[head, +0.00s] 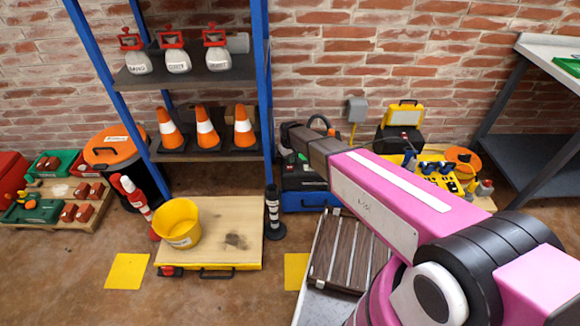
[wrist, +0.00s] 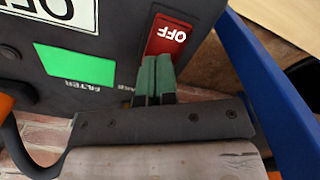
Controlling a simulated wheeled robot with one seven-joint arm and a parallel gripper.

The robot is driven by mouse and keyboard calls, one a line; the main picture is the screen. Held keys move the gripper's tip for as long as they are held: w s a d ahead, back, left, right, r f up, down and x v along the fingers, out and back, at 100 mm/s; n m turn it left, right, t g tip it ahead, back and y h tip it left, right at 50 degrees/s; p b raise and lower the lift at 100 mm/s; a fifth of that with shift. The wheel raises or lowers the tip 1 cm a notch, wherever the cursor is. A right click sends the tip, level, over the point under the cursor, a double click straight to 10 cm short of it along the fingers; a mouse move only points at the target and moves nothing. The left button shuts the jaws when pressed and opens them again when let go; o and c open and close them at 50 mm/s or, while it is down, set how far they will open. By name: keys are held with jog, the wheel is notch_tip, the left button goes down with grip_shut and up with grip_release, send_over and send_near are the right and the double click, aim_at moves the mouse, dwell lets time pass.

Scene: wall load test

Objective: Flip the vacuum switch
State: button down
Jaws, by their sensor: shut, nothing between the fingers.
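The vacuum (head: 305,198), a blue and black box, stands on the floor against the brick wall in the head view, partly hidden by my arm. In the wrist view its dark panel (wrist: 115,50) fills the upper left. The red switch (wrist: 167,36) on it reads OFF, upside down in the picture. My gripper (wrist: 157,62) has green fingers shut together with nothing between them. The fingertips are at the lower edge of the switch and overlap it in the picture. I cannot tell whether they touch it.
A bright green filter label (wrist: 75,66) is left of the switch. A blue shelf post (wrist: 262,90) stands close to the right of my gripper. A brown slatted item (head: 345,252) is below my arm.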

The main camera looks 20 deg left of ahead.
jog(key=shift+f, duration=0.2)
jog(key=shift+r, duration=3.5)
jog(key=s+d+r+m, duration=0.15)
jog(key=d+r, duration=0.25)
jog(key=d, duration=0.9)
jog(key=d+r+m, duration=0.3)
jog(key=d, duration=0.9)
jog(key=s+d+r+m, duration=0.2)
jog(key=s+d+r, duration=0.1)
jog(key=d, duration=0.7)
jog(key=s+d+r+m, duration=0.3)
jog(key=s+d, duration=0.3)
jog(key=d, duration=0.5)
jog(key=shift+s+d+r, duration=0.15)
jog(key=shift+s+d, duration=0.05)
jog(key=shift+d, duration=0.1)
